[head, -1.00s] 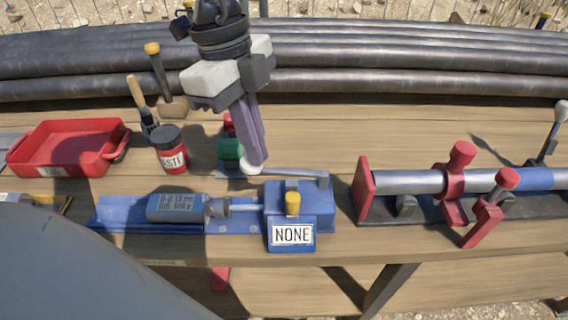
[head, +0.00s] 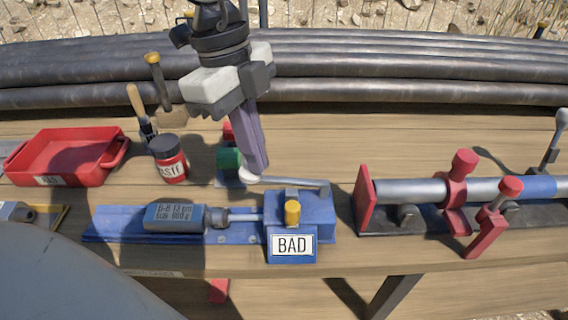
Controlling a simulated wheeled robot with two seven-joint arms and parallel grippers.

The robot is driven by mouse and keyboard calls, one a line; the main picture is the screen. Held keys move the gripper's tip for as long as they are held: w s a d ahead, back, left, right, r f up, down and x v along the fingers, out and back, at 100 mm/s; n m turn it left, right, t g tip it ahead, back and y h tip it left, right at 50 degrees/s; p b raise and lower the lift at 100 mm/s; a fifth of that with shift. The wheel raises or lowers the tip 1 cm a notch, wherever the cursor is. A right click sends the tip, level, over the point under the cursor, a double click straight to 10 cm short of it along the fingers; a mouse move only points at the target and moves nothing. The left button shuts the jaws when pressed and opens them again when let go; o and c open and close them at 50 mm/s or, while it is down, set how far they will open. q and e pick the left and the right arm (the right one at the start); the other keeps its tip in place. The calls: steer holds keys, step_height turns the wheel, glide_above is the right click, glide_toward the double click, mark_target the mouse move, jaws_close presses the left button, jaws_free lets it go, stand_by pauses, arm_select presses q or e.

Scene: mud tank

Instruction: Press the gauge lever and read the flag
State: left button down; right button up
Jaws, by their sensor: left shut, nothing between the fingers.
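The blue gauge (head: 297,208) sits on the wooden bench, and its flag (head: 292,245) reads BAD. A grey lever (head: 292,182) runs left from the gauge to a white ball knob (head: 248,175). My left gripper (head: 257,168) points down, shut and empty, with its fingertips at the knob, seemingly touching it. A grey-blue labelled cylinder (head: 175,216) lies on the gauge's blue base, its narrow end toward the gauge. The label's small print is hard to read. My right gripper is not in view.
A red tray (head: 62,160) and a red paste jar (head: 169,160) stand on the left. A green part (head: 229,159) is just left of my fingers. A red clamp (head: 458,190) holds a pipe on the right. Dark pipes (head: 400,70) lie along the back.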

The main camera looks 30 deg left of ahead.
arm_select(q)
step_height(320, 180, up, 9)
steer(key=p, duration=0.5)
steer(key=shift+r, duration=0.2)
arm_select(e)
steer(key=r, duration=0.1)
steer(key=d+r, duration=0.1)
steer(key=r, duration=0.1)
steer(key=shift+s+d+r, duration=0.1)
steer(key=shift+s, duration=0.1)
